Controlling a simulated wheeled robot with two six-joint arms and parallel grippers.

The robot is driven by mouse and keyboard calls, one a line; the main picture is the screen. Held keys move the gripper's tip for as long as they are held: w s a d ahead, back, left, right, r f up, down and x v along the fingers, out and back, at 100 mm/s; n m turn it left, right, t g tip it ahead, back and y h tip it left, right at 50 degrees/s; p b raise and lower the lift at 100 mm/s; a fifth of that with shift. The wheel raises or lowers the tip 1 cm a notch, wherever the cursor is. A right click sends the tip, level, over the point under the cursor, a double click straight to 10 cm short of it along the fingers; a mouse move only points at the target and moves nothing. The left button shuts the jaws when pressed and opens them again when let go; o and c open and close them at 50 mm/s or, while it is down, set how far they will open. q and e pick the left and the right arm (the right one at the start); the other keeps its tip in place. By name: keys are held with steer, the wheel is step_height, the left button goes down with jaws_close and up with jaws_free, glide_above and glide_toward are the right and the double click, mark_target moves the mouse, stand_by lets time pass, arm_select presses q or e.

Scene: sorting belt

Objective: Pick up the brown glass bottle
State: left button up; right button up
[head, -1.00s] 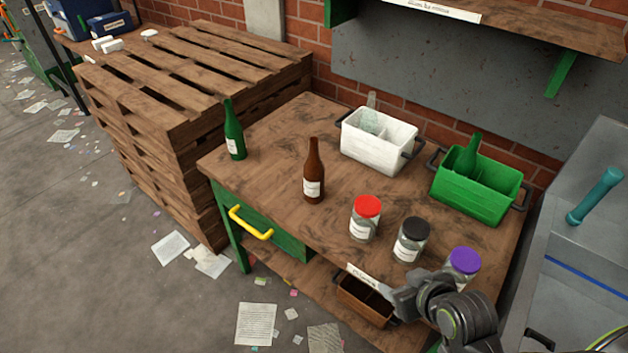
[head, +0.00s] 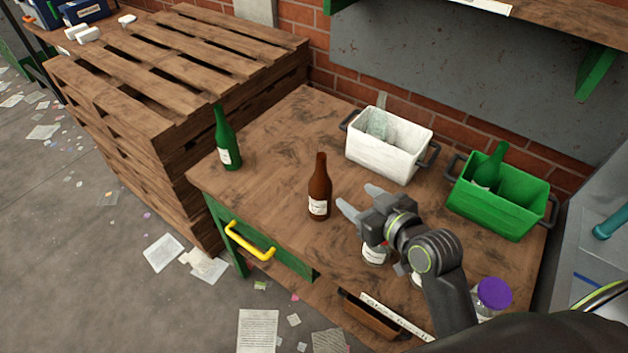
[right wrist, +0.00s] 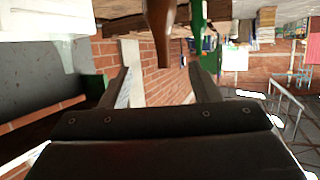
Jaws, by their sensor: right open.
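The brown glass bottle (head: 320,190) stands upright on the wooden table, its white label low on its side. My right gripper (head: 360,199) is open and empty, just right of the bottle and apart from it, its fingers pointing toward it. In the right wrist view, which looks upside down, the brown bottle (right wrist: 160,32) hangs from the top edge, in line with the gap between the open fingers of my right gripper (right wrist: 160,80). My left gripper is out of view.
A green bottle (head: 226,140) stands at the table's left. A white bin (head: 385,160) and a green bin (head: 495,215) holding a bottle stand behind. My arm partly hides jars at the front; a purple-lidded jar (head: 492,294) shows. The table's left middle is clear.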

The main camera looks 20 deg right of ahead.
mark_target(325, 174)
steer(key=p+x, duration=0.2)
steer(key=x, duration=0.8)
steer(key=shift+w, duration=0.2)
steer(key=shift+w+a+f, duration=0.15)
steer(key=shift+w+a, duration=0.05)
steer(key=shift+w, duration=0.3)
steer(key=shift+w+a+f+p, duration=0.15)
steer(key=shift+w+a+p, duration=0.05)
steer(key=shift+w+p, duration=0.35)
steer(key=p+x, duration=0.1)
steer(key=x, duration=0.2)
steer(key=shift+w+a+f, duration=0.15)
steer(key=shift+w+a, duration=0.05)
steer(key=shift+w, duration=0.05)
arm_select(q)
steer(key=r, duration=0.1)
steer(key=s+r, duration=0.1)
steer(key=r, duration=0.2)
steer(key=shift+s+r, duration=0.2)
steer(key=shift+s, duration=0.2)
arm_select(e)
steer(key=shift+w+f, duration=0.2)
steer(key=shift+w, duration=0.1)
steer(key=shift+c, duration=0.2)
jaws_close()
